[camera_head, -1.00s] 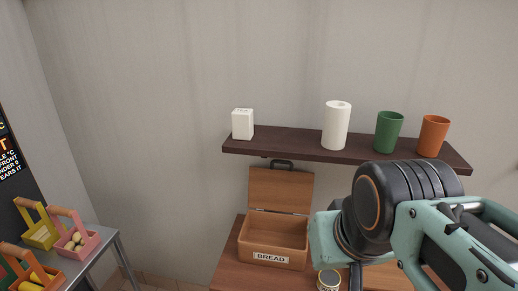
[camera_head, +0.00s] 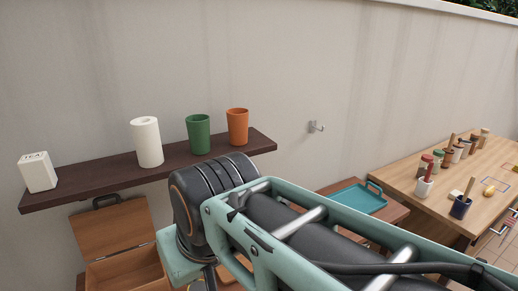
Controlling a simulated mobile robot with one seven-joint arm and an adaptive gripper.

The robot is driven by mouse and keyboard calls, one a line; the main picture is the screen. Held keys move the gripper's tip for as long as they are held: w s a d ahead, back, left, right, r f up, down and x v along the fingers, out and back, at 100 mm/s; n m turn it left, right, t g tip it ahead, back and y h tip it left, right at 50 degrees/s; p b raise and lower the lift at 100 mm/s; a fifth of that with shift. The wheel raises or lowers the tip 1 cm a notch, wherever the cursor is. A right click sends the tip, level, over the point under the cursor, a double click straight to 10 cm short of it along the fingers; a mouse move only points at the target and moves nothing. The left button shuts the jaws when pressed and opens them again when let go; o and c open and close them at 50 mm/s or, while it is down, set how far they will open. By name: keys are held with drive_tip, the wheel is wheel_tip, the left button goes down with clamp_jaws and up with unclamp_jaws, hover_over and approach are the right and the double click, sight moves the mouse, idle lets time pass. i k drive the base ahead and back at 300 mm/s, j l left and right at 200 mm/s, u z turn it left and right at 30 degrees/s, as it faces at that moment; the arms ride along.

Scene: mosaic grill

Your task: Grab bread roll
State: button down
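An open wooden bread box (camera_head: 125,272) stands at the lower left, its lid (camera_head: 112,229) raised against the wall. I see no bread roll in this view; the part of the box's inside that shows looks empty. My arm crosses the lower middle of the view, just right of the box. My gripper's fingertips are not clearly visible, so I cannot tell whether it is open or shut.
A dark shelf (camera_head: 88,188) holds a white tea box (camera_head: 38,172), a white roll (camera_head: 147,142), a green cup (camera_head: 198,134) and an orange cup (camera_head: 237,127). A teal tray (camera_head: 357,198) lies right. A wooden table (camera_head: 410,185) bears several jars.

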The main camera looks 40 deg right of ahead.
sight(490, 190)
drive_tip(key=z, duration=2.95)
drive_tip(key=i+l, duration=0.25)
drive_tip(key=i, duration=0.3)
drive_tip(key=i+l+u, duration=0.1)
drive_tip(key=i+l, duration=0.15)
drive_tip(key=i, duration=0.3)
drive_tip(key=i+l, duration=0.3)
drive_tip(key=i, duration=0.25)
drive_tip(key=i+l+u, duration=0.1)
drive_tip(key=i+l, duration=0.15)
drive_tip(key=i, duration=0.3)
drive_tip(key=i+l, duration=0.35)
drive_tip(key=i, duration=0.2)
drive_tip(key=i+l+u, duration=0.1)
drive_tip(key=i+l, duration=0.25)
drive_tip(key=i, duration=0.2)
drive_tip(key=l+z, duration=0.3)
drive_tip(key=l, duration=0.2)
